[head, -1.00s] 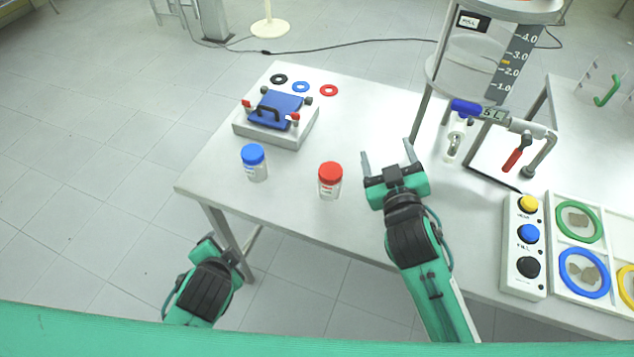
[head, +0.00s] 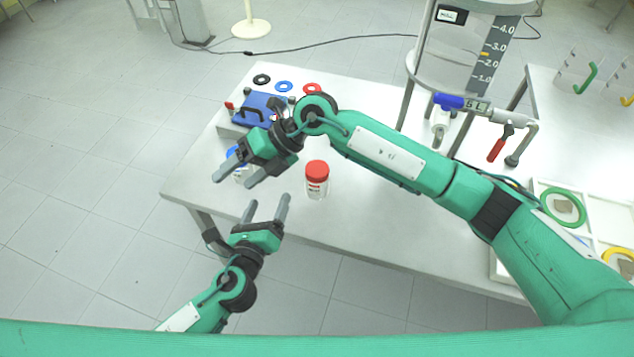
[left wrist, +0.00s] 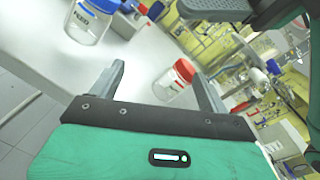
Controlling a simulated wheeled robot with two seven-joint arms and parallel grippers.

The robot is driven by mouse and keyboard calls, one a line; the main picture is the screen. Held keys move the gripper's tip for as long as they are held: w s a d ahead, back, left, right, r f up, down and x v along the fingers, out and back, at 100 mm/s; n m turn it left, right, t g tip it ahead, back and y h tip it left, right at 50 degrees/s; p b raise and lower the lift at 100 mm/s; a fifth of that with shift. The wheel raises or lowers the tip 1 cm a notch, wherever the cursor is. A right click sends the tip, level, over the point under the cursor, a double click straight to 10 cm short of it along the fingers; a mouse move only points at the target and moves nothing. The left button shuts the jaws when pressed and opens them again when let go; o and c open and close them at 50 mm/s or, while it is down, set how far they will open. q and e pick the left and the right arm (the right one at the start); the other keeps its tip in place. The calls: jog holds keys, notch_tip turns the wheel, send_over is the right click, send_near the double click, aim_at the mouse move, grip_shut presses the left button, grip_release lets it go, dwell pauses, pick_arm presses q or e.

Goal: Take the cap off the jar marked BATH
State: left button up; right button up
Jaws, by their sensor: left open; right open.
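The red-capped jar (head: 317,188) stands upright on the table near its front edge, cap on; it also shows in the left wrist view (left wrist: 174,82). Its label is too small to read. The blue-capped jar (head: 234,152) is mostly hidden behind my right gripper; in the left wrist view (left wrist: 89,22) its blue print seems to read FEED. My right gripper (head: 234,182) is open and empty, above and in front of the blue-capped jar. My left gripper (head: 266,203) is open and empty near the table's front edge, left of the red-capped jar.
A blue-topped device (head: 262,108) with a black handle sits behind the jars, with black, blue and red rings beyond it. A tank with a valve (head: 440,120) stands at right. My right arm crosses above the table.

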pick_arm(q)
jog(key=d+m+h, duration=0.1)
jog(key=m, duration=0.1)
jog(key=d+m+h, duration=0.1)
jog(key=m, duration=0.2)
jog(key=shift+s+d+f, duration=0.1)
jog(key=shift+d+f, duration=0.1)
jog(key=shift+f, duration=0.2)
pick_arm(e)
jog(key=w+d+f+t+h, duration=0.2)
jog(key=w+d+f+h, duration=0.1)
jog(key=w+d+h, duration=0.3)
pick_arm(q)
jog(key=m+h, duration=0.1)
jog(key=d+f+m+h, duration=0.1)
jog(key=m, duration=0.1)
jog(key=d+m+g, duration=0.1)
jog(key=shift+s+f+m+h, duration=0.15)
jog(key=shift+s+m+h, duration=0.15)
jog(key=shift+h, duration=0.1)
pick_arm(e)
jog(key=m+t+h, duration=0.1)
jog(key=t+h, duration=0.1)
jog(key=h, duration=0.2)
send_over(317, 168)
jog(key=shift+r, duration=0.25)
pick_arm(q)
jog(key=x, duration=1.3)
jog(key=shift+w+d+f, duration=0.15)
jog(key=shift+w, duration=0.1)
